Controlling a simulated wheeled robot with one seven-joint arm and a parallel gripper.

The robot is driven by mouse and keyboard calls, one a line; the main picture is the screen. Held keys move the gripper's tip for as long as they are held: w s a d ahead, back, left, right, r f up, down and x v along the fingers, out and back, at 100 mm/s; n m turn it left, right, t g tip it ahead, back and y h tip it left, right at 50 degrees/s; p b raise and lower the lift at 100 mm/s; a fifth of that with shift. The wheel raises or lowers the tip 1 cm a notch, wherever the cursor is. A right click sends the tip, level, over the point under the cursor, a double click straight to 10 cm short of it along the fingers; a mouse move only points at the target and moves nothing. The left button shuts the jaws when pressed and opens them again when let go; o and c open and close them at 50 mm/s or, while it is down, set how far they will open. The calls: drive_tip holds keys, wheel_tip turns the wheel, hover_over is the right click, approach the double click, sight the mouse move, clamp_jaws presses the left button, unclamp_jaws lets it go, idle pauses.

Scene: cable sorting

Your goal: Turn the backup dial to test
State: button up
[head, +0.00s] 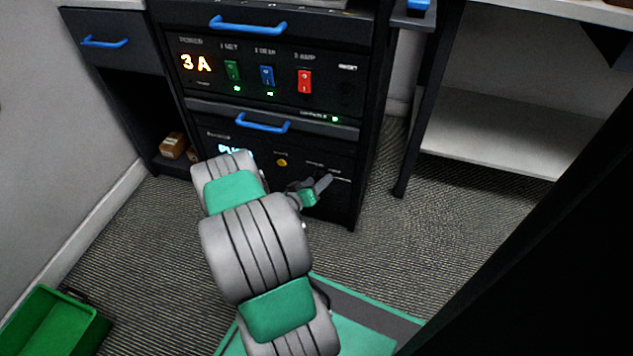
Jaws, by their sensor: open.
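The lower black panel (262,152) of the rack has a small label at its upper left, too small to read surely, and a lit pale display partly hidden by my arm. A small yellow-orange round part (281,162) sits near its middle. Small white lettering (322,166) is at its right. My gripper (325,183) is at this right part, close in front of the panel, with its jaws open. No dial can be made out clearly; the gripper covers that area. I cannot tell whether the fingers touch anything.
Above, a panel reads "3 A" (196,62) beside green (232,71), blue (267,75) and red (305,81) switches. Blue handles (262,123) stick out. A green bin (50,325) stands at lower left. Carpet right of the rack is clear.

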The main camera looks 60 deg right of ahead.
drive_tip(key=p+v, duration=0.3)
drive_tip(key=v, duration=0.4)
drive_tip(key=shift+a, duration=0.4)
drive_tip(key=shift+r, duration=0.15)
